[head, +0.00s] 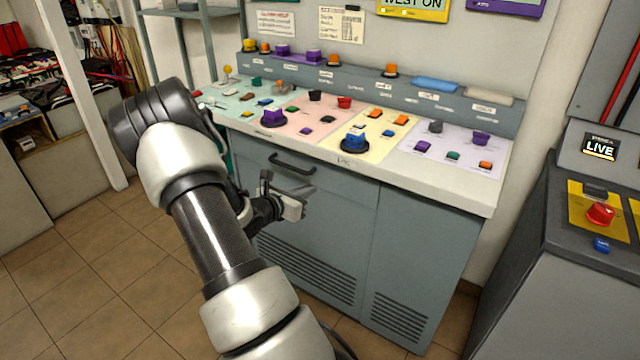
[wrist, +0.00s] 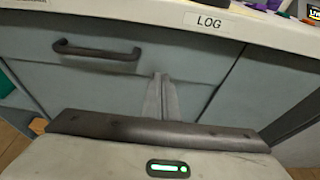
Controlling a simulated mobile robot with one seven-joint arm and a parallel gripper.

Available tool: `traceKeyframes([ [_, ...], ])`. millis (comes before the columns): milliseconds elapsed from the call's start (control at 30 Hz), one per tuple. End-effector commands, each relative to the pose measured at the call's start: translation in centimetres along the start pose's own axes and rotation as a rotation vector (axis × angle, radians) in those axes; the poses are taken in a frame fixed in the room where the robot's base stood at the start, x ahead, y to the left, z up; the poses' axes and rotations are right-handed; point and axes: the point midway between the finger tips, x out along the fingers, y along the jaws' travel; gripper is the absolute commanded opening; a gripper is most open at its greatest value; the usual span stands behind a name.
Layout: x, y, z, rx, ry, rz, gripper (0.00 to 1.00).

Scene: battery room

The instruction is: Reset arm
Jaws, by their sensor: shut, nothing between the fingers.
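My gripper (head: 290,206) is in front of the grey console cabinet (head: 400,240), below the countertop edge and near the drawer. In the wrist view its two fingers (wrist: 160,98) are together with nothing between them. The drawer's dark handle (head: 293,164) is just above and behind the gripper in the head view. It also shows at the upper left in the wrist view (wrist: 97,50). The drawer looks closed. My arm reaches in from the bottom of the head view and hides part of the cabinet's left side.
The countertop carries coloured panels with several buttons and knobs, including a large blue knob (head: 354,140). A LOG label (wrist: 210,22) is on its front edge. A second console (head: 580,250) with a red switch (head: 600,214) stands at the right. Tiled floor (head: 110,270) is clear at the left.

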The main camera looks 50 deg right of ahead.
Motion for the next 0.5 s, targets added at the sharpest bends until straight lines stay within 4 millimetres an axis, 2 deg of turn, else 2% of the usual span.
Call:
traceKeyframes([
  [33, -1.3, 0.1, 0.2, -0.002, 0.001, 0.003, 0.00],
  [200, -4.0, 0.1, 0.1, -0.002, 0.001, 0.002, 0.00],
  [333, -5.1, 0.0, 0.0, 0.000, 0.002, 0.000, 0.00],
  [500, -5.5, 0.0, -0.1, 0.000, 0.001, 0.000, 0.00],
])
